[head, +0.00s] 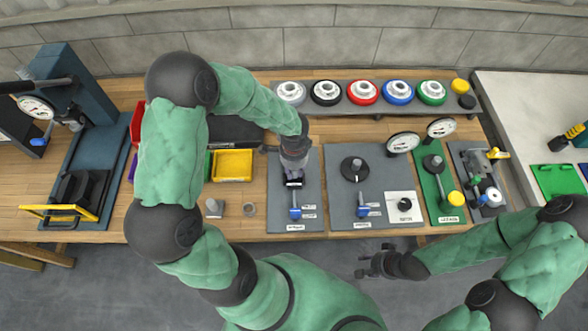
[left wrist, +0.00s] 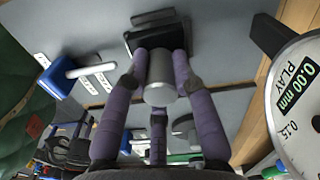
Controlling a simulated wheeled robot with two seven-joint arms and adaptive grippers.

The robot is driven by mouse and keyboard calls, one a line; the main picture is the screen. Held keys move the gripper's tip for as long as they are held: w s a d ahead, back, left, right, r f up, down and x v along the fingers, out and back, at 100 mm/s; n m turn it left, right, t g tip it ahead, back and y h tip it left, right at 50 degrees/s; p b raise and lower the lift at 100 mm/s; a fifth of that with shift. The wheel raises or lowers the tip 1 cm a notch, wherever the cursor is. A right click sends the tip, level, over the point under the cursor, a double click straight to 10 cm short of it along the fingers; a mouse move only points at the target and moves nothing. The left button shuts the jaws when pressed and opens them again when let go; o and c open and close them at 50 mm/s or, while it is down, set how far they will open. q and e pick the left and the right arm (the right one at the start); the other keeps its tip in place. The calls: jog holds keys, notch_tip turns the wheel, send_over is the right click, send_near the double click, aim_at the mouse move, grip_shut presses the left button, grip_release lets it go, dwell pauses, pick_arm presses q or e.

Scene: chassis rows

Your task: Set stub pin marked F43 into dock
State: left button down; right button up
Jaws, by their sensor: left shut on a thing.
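My left gripper (head: 294,172) is over the left grey plate (head: 283,200) on the bench. In the left wrist view its purple fingers (left wrist: 158,95) are shut on a grey cylindrical stub pin (left wrist: 160,78). No F43 mark can be read on it. A black square block (left wrist: 130,42), likely the dock, lies right by the pin's far end; it also shows below the gripper in the head view (head: 294,184). Whether the pin is inside it or only above it, I cannot tell. My right gripper (head: 372,266) is open and empty in front of the bench.
A dial gauge (left wrist: 296,95) is close on the right in the wrist view. A grey stub (head: 214,207) and a ring (head: 249,209) lie left of the plate. Coloured discs (head: 362,92) line the back.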

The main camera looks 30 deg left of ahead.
pick_arm(q)
jog(key=shift+f+b, duration=0.65)
jog(key=shift+f, duration=0.05)
dwell(1.1)
jog(key=c, duration=0.9)
grip_release()
jog(key=shift+c, duration=0.2)
notch_tip(320, 180, up, 12)
jog(key=shift+r, duration=0.1)
